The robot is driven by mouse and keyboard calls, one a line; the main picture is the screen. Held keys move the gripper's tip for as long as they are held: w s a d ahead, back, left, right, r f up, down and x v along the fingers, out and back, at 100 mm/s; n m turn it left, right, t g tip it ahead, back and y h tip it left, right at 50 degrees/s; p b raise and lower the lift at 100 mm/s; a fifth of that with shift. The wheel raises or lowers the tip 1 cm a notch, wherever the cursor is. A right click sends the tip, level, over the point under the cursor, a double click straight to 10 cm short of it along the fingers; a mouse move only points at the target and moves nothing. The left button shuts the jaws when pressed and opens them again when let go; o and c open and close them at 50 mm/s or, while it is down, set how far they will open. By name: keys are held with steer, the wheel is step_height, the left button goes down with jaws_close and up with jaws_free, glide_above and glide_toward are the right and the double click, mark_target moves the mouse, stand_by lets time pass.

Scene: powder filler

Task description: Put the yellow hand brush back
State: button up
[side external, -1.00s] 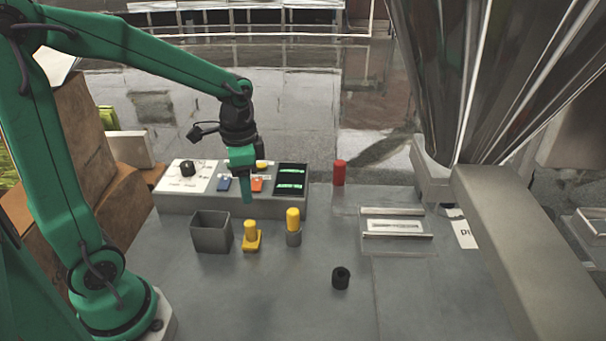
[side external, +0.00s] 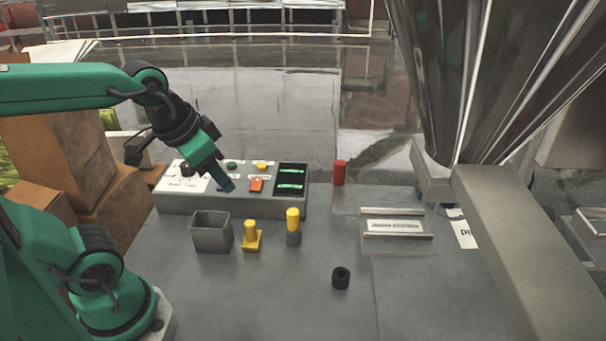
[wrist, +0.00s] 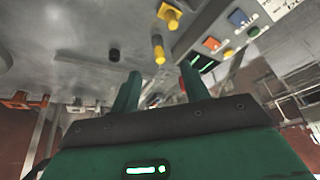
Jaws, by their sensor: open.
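A yellow object with an upright handle and a wider block foot, which looks like the hand brush (side external: 251,238), stands on the grey table just right of an open grey bin (side external: 210,233). It also shows at the top of the wrist view (wrist: 169,15). To its right stands a yellow cylinder with a grey lower part (side external: 293,226), also in the wrist view (wrist: 158,48). My gripper (side external: 228,186) is above the control panel, behind and above the brush and apart from it. In the wrist view its two fingers (wrist: 160,86) are spread with nothing between them.
The control panel (side external: 180,204) with buttons and dark displays lies along the back. A red cylinder (side external: 339,173) and a black ring-like part (side external: 341,278) stand to the right. A large metal hopper (side external: 440,80) fills the upper right. The front middle of the table is clear.

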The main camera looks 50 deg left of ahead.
steer(key=shift+s+d+r+n+t, duration=0.15)
steer(key=shift+s+n+t, duration=0.05)
steer(key=shift+s, duration=0.15)
steer(key=shift+s+d+r+n+t, duration=0.1)
steer(key=shift+s+r+n+t, duration=0.1)
steer(key=shift+s, duration=0.15)
